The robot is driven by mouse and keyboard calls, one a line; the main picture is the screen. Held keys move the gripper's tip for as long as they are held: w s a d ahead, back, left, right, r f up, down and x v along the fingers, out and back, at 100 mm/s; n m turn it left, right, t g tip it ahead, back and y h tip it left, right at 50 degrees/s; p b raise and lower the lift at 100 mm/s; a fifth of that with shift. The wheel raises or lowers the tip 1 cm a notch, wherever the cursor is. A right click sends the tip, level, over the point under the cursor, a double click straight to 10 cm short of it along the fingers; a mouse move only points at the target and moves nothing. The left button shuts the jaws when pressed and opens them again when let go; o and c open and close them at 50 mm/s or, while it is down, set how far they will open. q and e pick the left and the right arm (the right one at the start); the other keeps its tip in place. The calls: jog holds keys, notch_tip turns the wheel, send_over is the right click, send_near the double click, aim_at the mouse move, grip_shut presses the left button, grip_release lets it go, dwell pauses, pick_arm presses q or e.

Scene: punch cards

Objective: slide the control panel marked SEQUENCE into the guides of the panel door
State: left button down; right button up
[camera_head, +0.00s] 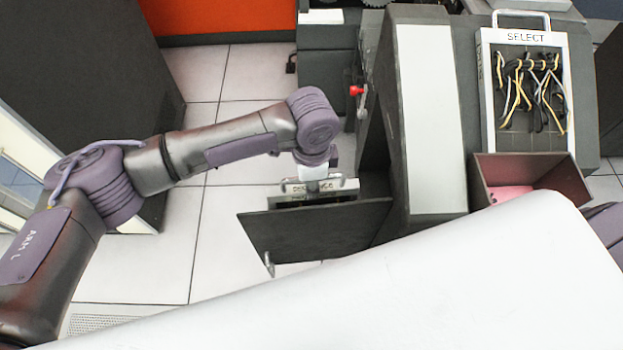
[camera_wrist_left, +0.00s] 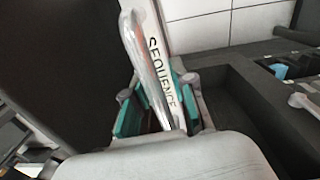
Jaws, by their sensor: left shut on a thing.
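The control panel marked SEQUENCE (camera_head: 345,186) shows as a narrow light edge with dark letters, partly covered by my gripper. In the left wrist view its label strip (camera_wrist_left: 165,75) and a metal bar handle (camera_wrist_left: 140,60) are close up. My left gripper (camera_head: 318,182) is shut on the panel, with teal finger pads on both sides of the handle. The dark panel door (camera_head: 300,235) stands open from the machine's side. The panel is by the door's upper edge; whether it sits in the guides is hidden. My right gripper is not in view.
The grey machine (camera_head: 400,150) stands right of the door. On its top lie a SELECT panel (camera_head: 520,37) with wires and a dark red bin (camera_head: 482,190) with pink contents. A red-knobbed lever (camera_head: 356,91) sticks out near the door. Tiled floor (camera_head: 230,220) is open at left.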

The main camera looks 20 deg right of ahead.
pick_arm(q)
jog(key=shift+f, duration=0.15)
jog(key=shift+d, duration=0.1)
jog(key=c, duration=0.9)
grip_release()
jog(key=shift+a+f, duration=0.2)
notch_tip(320, 180, up, 12)
jog(key=shift+d+r, duration=0.1)
jog(key=shift+r, duration=0.1)
